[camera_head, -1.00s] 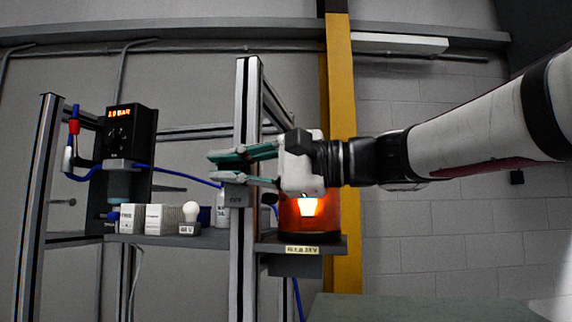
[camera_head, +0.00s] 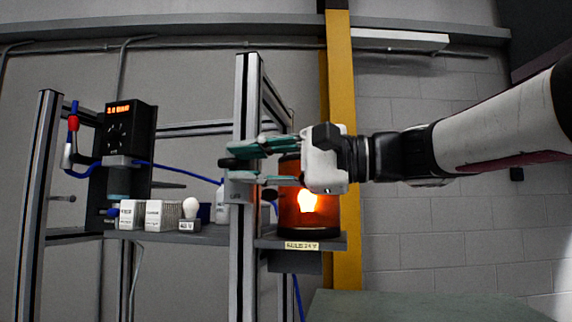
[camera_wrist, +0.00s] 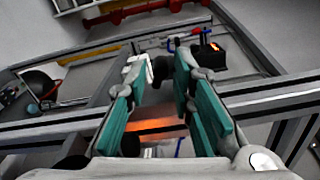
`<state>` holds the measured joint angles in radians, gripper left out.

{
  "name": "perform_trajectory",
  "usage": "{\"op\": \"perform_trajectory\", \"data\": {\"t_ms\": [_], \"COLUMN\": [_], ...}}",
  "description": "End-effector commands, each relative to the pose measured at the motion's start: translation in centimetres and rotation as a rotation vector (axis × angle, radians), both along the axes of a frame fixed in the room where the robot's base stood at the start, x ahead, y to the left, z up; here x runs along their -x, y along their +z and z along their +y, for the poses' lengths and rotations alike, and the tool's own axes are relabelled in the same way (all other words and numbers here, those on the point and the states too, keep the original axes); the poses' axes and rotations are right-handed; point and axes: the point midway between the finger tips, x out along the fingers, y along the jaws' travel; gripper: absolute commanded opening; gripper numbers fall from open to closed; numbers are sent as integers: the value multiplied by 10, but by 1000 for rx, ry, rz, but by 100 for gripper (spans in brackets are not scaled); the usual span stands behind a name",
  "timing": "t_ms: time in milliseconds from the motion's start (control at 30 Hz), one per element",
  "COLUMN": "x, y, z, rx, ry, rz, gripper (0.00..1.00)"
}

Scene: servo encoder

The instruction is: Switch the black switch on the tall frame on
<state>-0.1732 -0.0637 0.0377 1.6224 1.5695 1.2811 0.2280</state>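The tall frame's grey aluminium post (camera_head: 247,95) stands left of centre in the head view. A small grey block (camera_head: 240,191) sits on it. A black switch-like knob (camera_head: 236,163) shows just above the block, at the fingertips. My gripper (camera_head: 240,164) comes in from the right with its green-padded fingers apart. In the wrist view my gripper (camera_wrist: 160,78) is also open, and a dark rounded piece (camera_wrist: 160,68) shows between the fingertips. I cannot tell whether a finger touches it. The switch's setting is not readable.
An orange glowing lamp (camera_head: 308,205) stands on a labelled shelf (camera_head: 302,245) below my gripper. A black unit with a red display (camera_head: 128,120), blue hoses and several small boxes (camera_head: 160,215) are on the left. A yellow post (camera_head: 342,90) stands behind.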

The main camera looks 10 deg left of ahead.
Motion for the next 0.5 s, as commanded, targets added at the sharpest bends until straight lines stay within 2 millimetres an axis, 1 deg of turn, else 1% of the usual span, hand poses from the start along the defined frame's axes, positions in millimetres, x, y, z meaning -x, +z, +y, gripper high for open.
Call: {"op": "perform_trajectory", "data": {"t_ms": [33,100,300,400,500], "x": [0,1,4,5,6], "y": [0,1,0,0,0], "z": [-12,-27,-64,-77,-85], "rx": [0,-1,0,0,-1], "ry": [-4,-5,-4,-3,-2], "rz": [-1,-1,0,0,0], "gripper": [22,22,22,22,22]}}
